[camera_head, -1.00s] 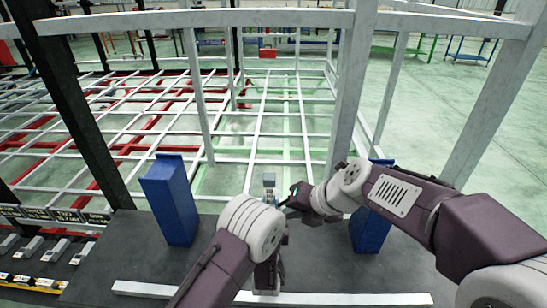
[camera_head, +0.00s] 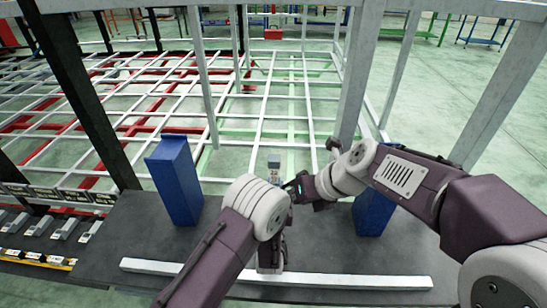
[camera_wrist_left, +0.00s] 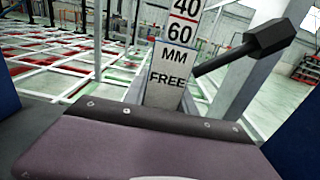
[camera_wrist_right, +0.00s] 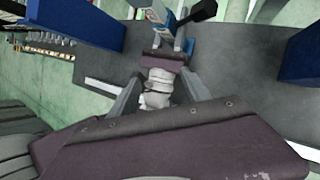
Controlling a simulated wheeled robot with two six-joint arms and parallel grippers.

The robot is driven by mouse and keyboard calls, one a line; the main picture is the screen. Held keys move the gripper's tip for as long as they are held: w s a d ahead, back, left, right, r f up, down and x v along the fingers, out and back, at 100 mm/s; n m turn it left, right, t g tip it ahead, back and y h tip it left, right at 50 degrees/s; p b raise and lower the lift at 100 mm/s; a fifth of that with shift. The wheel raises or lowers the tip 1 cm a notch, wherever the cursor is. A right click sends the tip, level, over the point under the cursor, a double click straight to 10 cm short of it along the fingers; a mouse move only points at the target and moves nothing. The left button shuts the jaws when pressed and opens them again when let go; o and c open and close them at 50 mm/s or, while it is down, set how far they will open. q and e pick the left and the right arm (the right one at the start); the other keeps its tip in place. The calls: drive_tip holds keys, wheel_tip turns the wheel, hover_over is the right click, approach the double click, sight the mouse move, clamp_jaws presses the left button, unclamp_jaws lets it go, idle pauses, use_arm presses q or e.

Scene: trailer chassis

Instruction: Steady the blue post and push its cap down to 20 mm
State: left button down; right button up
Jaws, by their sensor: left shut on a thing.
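A small grey and blue post with a scale plate (camera_head: 274,172) stands mid-bench; bright blue shows at its base in the right wrist view (camera_wrist_right: 190,46). The plate fills the middle of the left wrist view (camera_wrist_left: 166,75), reading 40, 60, MM, FREE. A black hexagonal knob on a rod (camera_wrist_left: 262,38) sticks out to its right. My left gripper (camera_head: 270,258) is low in front of the post, shut; its fingertips are hidden. My right gripper (camera_head: 300,187) is right of the post; its fingers stand apart in the right wrist view (camera_wrist_right: 160,95). I cannot make out the cap.
Tall blue blocks stand on the dark bench (camera_head: 115,245) at left (camera_head: 175,182) and right (camera_head: 372,212). A white bar (camera_head: 330,279) runs along the front. A grey frame upright (camera_head: 355,80) rises behind. My left wrist lies between the right fingers in the right wrist view.

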wheel_tip(320, 180, up, 4)
drive_tip(key=w+d+n+g+h, duration=0.1)
drive_tip(key=n, duration=1.2)
wheel_tip(320, 180, up, 5)
drive_tip(key=n+t+h, duration=0.1)
drive_tip(key=n+h, duration=0.4)
drive_tip(key=n, duration=1.4)
hover_over(274, 167)
drive_tip(key=s, duration=0.2)
drive_tip(key=x, duration=1.2)
drive_tip(key=shift+w+a, duration=0.15)
drive_tip(key=shift+a, duration=0.1)
clamp_jaws()
